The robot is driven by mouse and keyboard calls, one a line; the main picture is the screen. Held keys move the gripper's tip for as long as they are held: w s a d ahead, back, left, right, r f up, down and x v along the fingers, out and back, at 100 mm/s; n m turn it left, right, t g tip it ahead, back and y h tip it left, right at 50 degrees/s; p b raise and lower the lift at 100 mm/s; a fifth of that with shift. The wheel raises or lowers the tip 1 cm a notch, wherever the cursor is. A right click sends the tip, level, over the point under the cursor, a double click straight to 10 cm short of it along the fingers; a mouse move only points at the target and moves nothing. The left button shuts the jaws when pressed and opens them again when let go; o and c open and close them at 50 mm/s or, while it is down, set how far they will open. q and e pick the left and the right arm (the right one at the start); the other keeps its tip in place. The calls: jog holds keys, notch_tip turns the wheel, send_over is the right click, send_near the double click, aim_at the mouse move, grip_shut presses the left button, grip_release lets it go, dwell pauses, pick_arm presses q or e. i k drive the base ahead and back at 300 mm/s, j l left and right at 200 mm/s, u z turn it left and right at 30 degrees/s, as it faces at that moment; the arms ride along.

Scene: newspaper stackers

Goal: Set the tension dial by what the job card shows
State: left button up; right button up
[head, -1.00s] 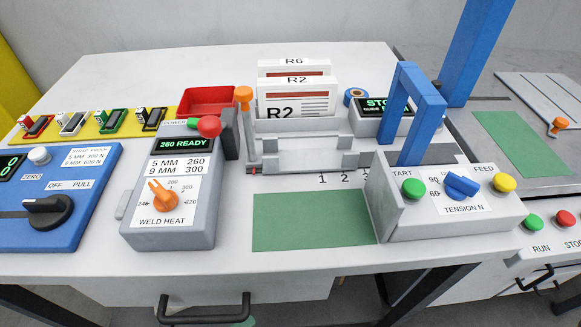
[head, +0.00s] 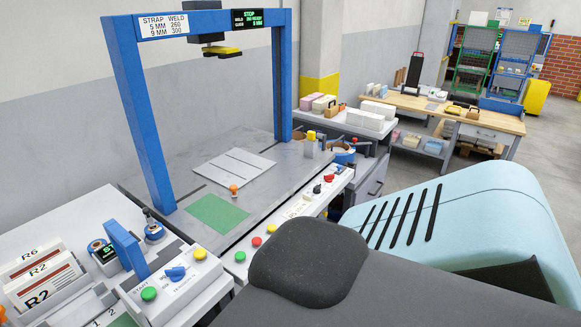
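The tension dial (head: 175,273) is a blue knob on a pale control box at the lower left of the head view. It sits between a green button (head: 149,293) and a yellow button (head: 199,253). Its scale is too small to read from here. White cards marked R6 and R2 stand in a rack at the lower left edge; the front R2 card (head: 45,282) has printed lines too small to read. Neither of my grippers is in view.
A blue arch (head: 143,110) stands over a grey table with a green patch (head: 216,213). Its sign (head: 164,24) reads strap weld, 5 mm 260, 9 mm 300. A wooden bench (head: 440,110) and shelving stand farther back. Dark and pale-blue bodies block the lower right.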

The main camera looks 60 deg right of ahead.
aim_at(317, 190)
jog(key=z, duration=2.15)
